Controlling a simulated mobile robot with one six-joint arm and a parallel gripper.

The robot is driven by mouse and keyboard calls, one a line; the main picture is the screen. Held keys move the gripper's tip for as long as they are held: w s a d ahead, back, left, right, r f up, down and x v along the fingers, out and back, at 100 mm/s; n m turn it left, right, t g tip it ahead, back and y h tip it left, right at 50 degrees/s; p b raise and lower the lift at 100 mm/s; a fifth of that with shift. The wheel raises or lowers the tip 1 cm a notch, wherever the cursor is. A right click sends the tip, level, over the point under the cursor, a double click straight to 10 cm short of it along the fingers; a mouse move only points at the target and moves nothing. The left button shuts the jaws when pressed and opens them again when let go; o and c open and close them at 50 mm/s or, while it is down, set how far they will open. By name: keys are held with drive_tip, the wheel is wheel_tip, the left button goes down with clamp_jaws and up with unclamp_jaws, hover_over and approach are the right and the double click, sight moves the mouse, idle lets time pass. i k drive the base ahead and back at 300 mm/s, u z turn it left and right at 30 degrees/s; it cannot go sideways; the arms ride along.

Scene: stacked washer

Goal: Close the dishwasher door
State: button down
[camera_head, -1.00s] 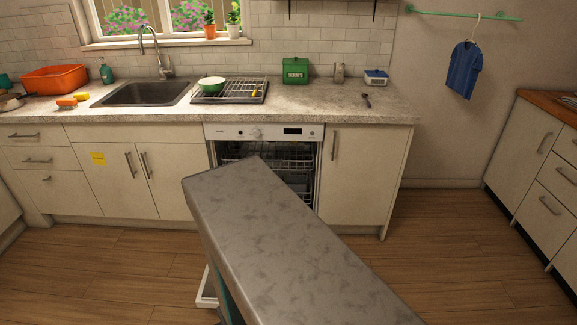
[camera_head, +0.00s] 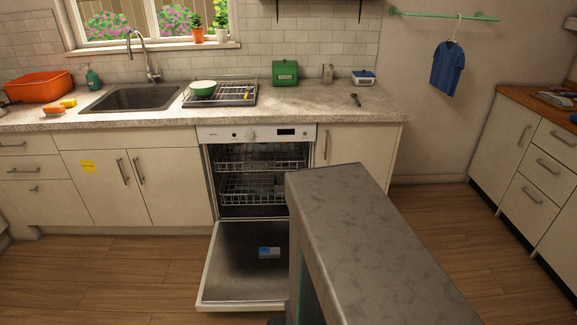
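The dishwasher (camera_head: 257,134) is built in under the counter, with a white control panel on top. Its door (camera_head: 240,262) is open, folded down toward the floor and facing up, with its dark inner face and a small white-and-blue detergent compartment (camera_head: 269,253) showing. Wire racks (camera_head: 250,187) are inside the tub.
White cabinets stand on both sides of the dishwasher (camera_head: 133,180). The counter (camera_head: 330,102) above holds a drying rack (camera_head: 230,95) with a green bowl and a green box (camera_head: 285,72). Wooden floor (camera_head: 130,275) is clear left of the door.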

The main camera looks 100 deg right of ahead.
sight(236, 276)
drive_tip(key=u, duration=0.8)
drive_tip(key=k, duration=0.15)
drive_tip(key=z, duration=2.55)
drive_tip(key=k, duration=0.25)
drive_tip(key=z, duration=1.6)
drive_tip(key=k, duration=0.65)
drive_tip(key=u, duration=0.25)
drive_tip(key=i, duration=0.45)
drive_tip(key=u, duration=0.05)
